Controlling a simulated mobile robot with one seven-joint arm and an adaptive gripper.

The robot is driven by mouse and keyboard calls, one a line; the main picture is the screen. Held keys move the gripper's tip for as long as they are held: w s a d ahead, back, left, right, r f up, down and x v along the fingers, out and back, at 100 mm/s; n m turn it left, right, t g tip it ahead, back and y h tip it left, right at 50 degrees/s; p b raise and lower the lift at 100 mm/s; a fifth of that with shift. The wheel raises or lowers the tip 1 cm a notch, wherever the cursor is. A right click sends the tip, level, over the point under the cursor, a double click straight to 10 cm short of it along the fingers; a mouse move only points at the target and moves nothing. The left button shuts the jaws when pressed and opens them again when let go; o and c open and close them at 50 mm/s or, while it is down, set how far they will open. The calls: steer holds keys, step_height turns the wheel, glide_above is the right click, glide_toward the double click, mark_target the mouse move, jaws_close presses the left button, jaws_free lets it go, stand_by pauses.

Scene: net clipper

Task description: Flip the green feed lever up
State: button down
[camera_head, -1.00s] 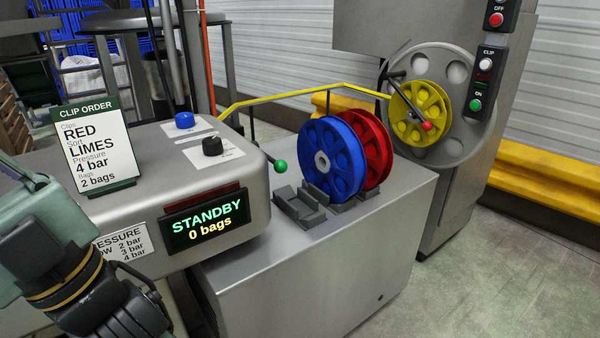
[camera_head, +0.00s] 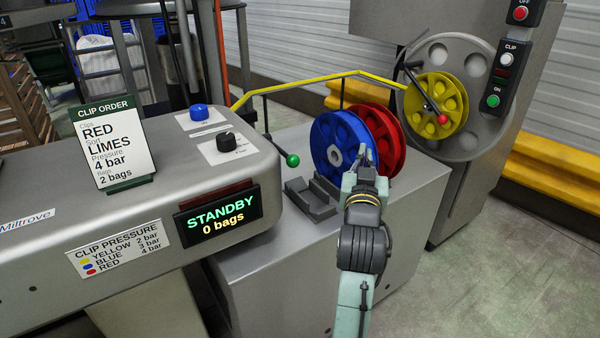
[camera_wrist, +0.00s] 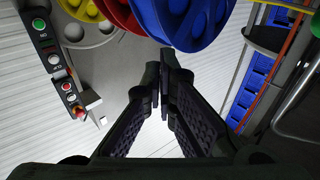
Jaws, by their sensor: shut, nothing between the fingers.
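The green feed lever shows as a green ball (camera_head: 293,160) on a dark rod, left of the blue spool (camera_head: 338,136). The ball hangs low at the lower end of the rod, beside the machine's right end. My gripper (camera_head: 367,158) is in front of the blue and red spools in the head view, to the right of the green ball and apart from it. In the wrist view my gripper (camera_wrist: 164,68) is shut and empty, its fingertips close below the blue spool (camera_wrist: 185,20).
The red spool (camera_head: 386,138) stands beside the blue one, with an empty grey cradle (camera_head: 308,200) in front-left. A yellow spool (camera_head: 436,98) with a red-tipped crank hangs on the wheel, feeding a yellow strip (camera_head: 300,82). A black knob (camera_head: 226,141) and the STANDBY display (camera_head: 216,214) sit left.

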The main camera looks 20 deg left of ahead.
steer(key=w+d+f+m+g+h, duration=0.1)
steer(key=d+f+m+g+h, duration=0.1)
steer(key=d+f, duration=0.45)
steer(key=s+a+f+m+g+y, duration=0.1)
steer(key=a+f+m+y, duration=0.1)
steer(key=a+m+y, duration=0.1)
steer(key=s+a+f+m+y, duration=0.1)
steer(key=a+m+y, duration=0.3)
steer(key=m, duration=0.4)
steer(key=s+a+f+m+g+y, duration=0.1)
steer(key=a+f+m+y, duration=0.2)
steer(key=a+m, duration=0.2)
steer(key=shift+a+f+m+g, duration=0.15)
steer(key=shift+a+m+g, duration=0.2)
steer(key=shift+a, duration=0.25)
steer(key=m, duration=0.1)
steer(key=a+m+y, duration=0.1)
steer(key=m, duration=0.1)
steer(key=shift+s+f+y, duration=0.15)
steer(key=shift+s+y, duration=0.15)
steer(key=shift+s, duration=0.1)
steer(key=shift+s+a+m+g+y, duration=0.2)
steer(key=shift+s+m+g+y, duration=0.1)
steer(key=shift+m, duration=0.75)
